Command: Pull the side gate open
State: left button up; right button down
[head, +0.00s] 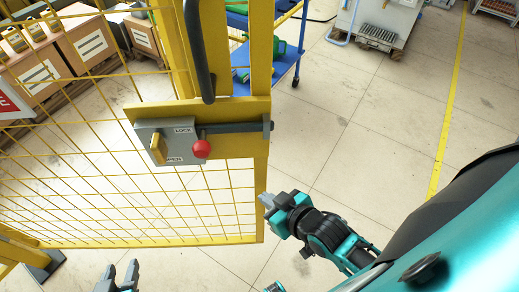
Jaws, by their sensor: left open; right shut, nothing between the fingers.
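The side gate is a yellow wire-mesh panel (130,240) in the left half of the head view. Its yellow plate (235,146) carries a grey lock box (176,132) marked LOCK and OPEN, with a yellow knob (157,148). A red ball knob (201,148) sits on the dark bolt (236,127). A black pull handle (198,55) rises above it. My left gripper (120,274) is open at the bottom edge, in front of the mesh and touching nothing visible. My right gripper (267,200) is shut and empty, just right of the gate's lower right edge.
Boxes with labels (88,42) stand behind the mesh at upper left. A blue cart (285,62) with green items stands behind the gate. A grey-white machine (378,25) stands at the top. Tiled floor with a yellow line (449,105) is clear on the right.

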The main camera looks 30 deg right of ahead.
aim_at(203, 24)
jog(key=l+u, duration=0.3)
jog(key=k+l+u, duration=0.3)
jog(key=l, duration=0.15)
jog(key=l+u, duration=0.1)
jog(key=l, duration=0.25)
jog(key=i+l+u, duration=0.1)
jog(key=l, duration=0.3)
jog(key=j+u, duration=0.1)
jog(key=j, duration=0.1)
